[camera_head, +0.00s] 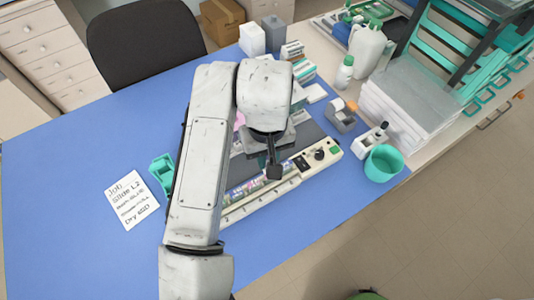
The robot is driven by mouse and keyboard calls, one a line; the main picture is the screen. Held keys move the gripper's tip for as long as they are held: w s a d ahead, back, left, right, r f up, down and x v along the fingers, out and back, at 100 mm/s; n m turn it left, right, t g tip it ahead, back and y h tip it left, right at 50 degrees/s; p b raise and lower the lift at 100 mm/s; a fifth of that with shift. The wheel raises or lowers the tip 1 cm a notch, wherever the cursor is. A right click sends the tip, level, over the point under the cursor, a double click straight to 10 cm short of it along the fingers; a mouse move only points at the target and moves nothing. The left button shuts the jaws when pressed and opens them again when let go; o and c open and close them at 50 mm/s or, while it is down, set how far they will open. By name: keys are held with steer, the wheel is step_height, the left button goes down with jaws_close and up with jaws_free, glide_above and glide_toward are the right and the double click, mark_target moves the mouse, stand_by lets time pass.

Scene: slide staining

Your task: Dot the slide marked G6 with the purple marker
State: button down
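My arm comes up from the bottom and hides much of the middle of the table. My gripper (274,168) points down over a long pale bench device (288,183); its dark fingers are too small to tell open from shut. A strip of small coloured pieces (247,186) lies along the device, perhaps slides; no G6 mark is readable. No purple marker can be made out. A pink patch (239,120) shows partly behind my arm. A handwritten card (132,199) lies at left; it seems to read "JOB", "Slide L2" and "Dry 60D".
A green holder (162,170) stands between the card and my arm. A green cup (383,163), a tape dispenser (341,115), a white bottle (344,75) and stacked trays (410,105) crowd the right. The blue table (60,200) is clear at left.

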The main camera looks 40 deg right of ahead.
steer(key=shift+f, duration=0.35)
stand_by(1.3)
steer(key=shift+r, duration=0.1)
steer(key=shift+r, duration=2.95)
